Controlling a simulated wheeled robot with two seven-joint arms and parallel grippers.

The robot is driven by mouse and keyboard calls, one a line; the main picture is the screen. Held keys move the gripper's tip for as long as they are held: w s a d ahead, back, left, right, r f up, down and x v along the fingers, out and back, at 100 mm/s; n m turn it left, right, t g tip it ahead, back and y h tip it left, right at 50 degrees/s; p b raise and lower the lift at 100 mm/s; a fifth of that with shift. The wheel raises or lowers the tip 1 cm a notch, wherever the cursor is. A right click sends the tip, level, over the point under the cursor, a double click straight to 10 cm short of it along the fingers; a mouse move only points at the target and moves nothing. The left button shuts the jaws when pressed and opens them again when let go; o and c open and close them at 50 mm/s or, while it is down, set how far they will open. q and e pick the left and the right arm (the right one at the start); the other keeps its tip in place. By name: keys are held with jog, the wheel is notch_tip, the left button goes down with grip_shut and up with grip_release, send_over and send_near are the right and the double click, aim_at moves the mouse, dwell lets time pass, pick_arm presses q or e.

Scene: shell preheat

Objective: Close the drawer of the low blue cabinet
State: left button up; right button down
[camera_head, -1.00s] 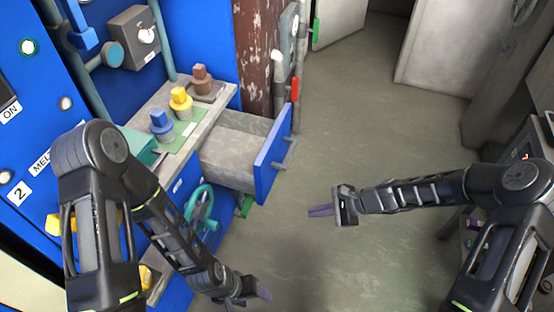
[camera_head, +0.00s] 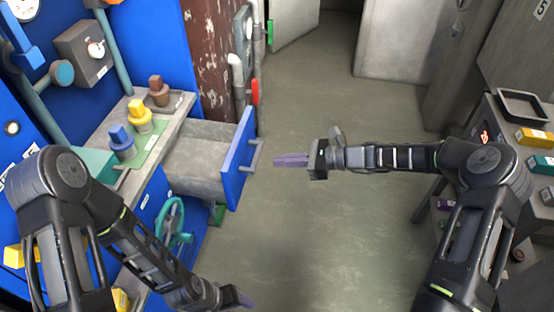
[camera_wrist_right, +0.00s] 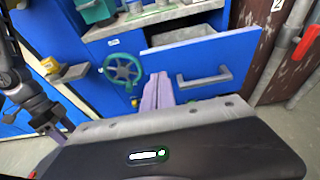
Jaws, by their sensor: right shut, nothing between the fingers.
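The low blue cabinet (camera_head: 150,206) stands at the left in the head view. Its drawer (camera_head: 238,158) is pulled out, with a grey open box behind a blue front and a grey bar handle (camera_head: 256,156). My right gripper (camera_head: 276,160) is shut and empty, to the right of the handle and apart from it. In the right wrist view the drawer front (camera_wrist_right: 208,68) faces the purple fingers (camera_wrist_right: 158,92), with its handle (camera_wrist_right: 205,77) to their right. My left gripper (camera_head: 246,303) is at the bottom edge, low in front of the cabinet; its fingers are barely visible.
Blue, yellow and brown knobbed blocks (camera_head: 140,115) stand on the cabinet top. Pipes with a red lever (camera_head: 255,91) rise behind the drawer. The floor (camera_head: 320,230) between cabinet and right bench is clear.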

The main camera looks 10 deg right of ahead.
send_near(232, 161)
jog(key=x, duration=0.5)
jog(key=shift+w+d+f, duration=0.1)
jog(key=shift+w+f, duration=0.05)
jog(key=shift+f, duration=0.3)
pick_arm(q)
jog(key=shift+r, duration=0.2)
pick_arm(e)
jog(key=shift+w+a, duration=0.25)
jog(key=shift+a, duration=0.45)
